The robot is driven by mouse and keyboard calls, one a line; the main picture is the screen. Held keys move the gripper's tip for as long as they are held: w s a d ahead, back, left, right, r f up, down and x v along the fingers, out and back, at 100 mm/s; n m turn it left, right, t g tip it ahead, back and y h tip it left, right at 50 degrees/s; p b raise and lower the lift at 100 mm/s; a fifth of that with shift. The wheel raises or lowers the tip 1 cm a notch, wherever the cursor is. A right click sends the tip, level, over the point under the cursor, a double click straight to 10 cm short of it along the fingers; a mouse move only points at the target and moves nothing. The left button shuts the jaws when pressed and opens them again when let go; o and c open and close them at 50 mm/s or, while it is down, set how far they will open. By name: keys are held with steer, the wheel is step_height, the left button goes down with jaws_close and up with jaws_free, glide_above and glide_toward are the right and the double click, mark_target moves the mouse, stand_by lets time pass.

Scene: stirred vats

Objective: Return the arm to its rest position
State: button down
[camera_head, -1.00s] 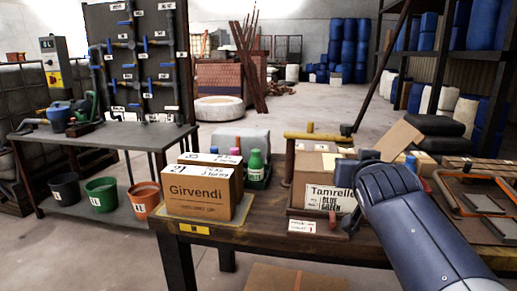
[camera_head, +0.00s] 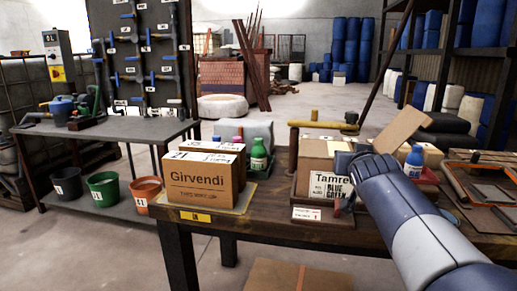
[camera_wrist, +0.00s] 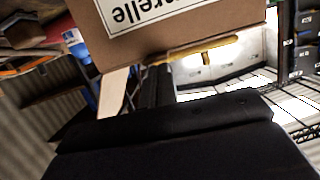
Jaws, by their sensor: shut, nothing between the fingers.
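My arm reaches in from the lower right in the head view, over the wooden workbench (camera_head: 275,228). My gripper (camera_head: 346,163) is a dark shape at the arm's end, in front of the Tamrelle carton (camera_head: 325,185) and covering part of its label. In the wrist view my gripper (camera_wrist: 158,88) is dark and narrow, shut with nothing held. The Tamrelle carton (camera_wrist: 180,35) fills the top of that view, its label upside down. I cannot tell whether the gripper touches the carton.
A Girvendi carton (camera_head: 200,182) and a green bottle (camera_head: 259,154) stand left on the bench. A white-and-blue bottle (camera_head: 413,162) and orange-edged frames (camera_head: 462,190) are to the right. A pipe-rack table (camera_head: 100,135) with buckets below stands further left. Floor between is open.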

stand_by(0.4)
steer(key=s+a+r+p, duration=0.2)
steer(key=s+r+p, duration=0.4)
steer(key=s, duration=0.4)
steer(key=w+d+f+b, duration=0.2)
steer(key=w+f+b, duration=0.4)
steer(key=w, duration=0.4)
steer(key=w+a+r+n+h+p, duration=0.2)
steer(key=a+r+n+h+p, duration=0.2)
steer(key=a+r+n+p, duration=0.7)
steer(key=shift+w+a+r+n+t+h+p, duration=0.15)
steer(key=shift+w+a+n+t+h+p, duration=0.3)
steer(key=shift+a+n, duration=0.9)
